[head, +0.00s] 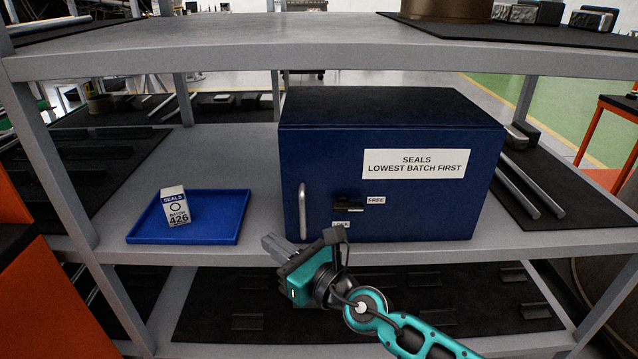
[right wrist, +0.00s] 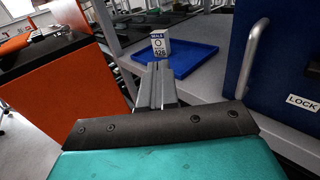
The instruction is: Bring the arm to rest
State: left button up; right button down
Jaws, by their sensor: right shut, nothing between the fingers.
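My right gripper (head: 271,243) is in front of the middle shelf's front edge, below the handle of the blue cabinet. Its fingers are shut with nothing between them, and they also show in the right wrist view (right wrist: 157,72). The teal right arm comes in from the bottom right of the head view. My left gripper is not in view.
A blue cabinet (head: 320,160) labelled for seals stands on the middle shelf, door shut, with a handle (head: 302,210) and a black latch (head: 347,207) beside the FREE label. Left of it, a blue tray (head: 225,232) holds a seals box (head: 175,207), batch 426. Shelf posts flank the space.

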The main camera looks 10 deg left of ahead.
jog(key=s+d+f+m+t+h, duration=0.1)
jog(key=d+f+m+t+h, duration=0.25)
jog(key=d+m, duration=0.65)
jog(key=s+d+f+m+t+h, duration=0.2)
jog(key=d+f+m+h, duration=0.25)
jog(key=m, duration=1.15)
jog(key=s+d+f+m+g+h, duration=0.1)
jog(key=s+d+f+m+h, duration=0.1)
jog(key=s+d+f+m, duration=0.2)
jog(key=s+d+f+m+g+h, duration=0.1)
jog(key=s+d+f+m, duration=0.3)
jog(key=d+m, duration=0.5)
jog(key=s+d+f+m+g+h, duration=0.1)
jog(key=s+d+f+m+h, duration=0.1)
jog(key=s+d+f+m, duration=0.3)
jog(key=s+d+m, duration=0.1)
jog(key=d, duration=0.2)
jog(key=shift+s+m+h, duration=0.3)
jog(key=shift+h, duration=0.1)
jog(key=shift+g, duration=0.25)
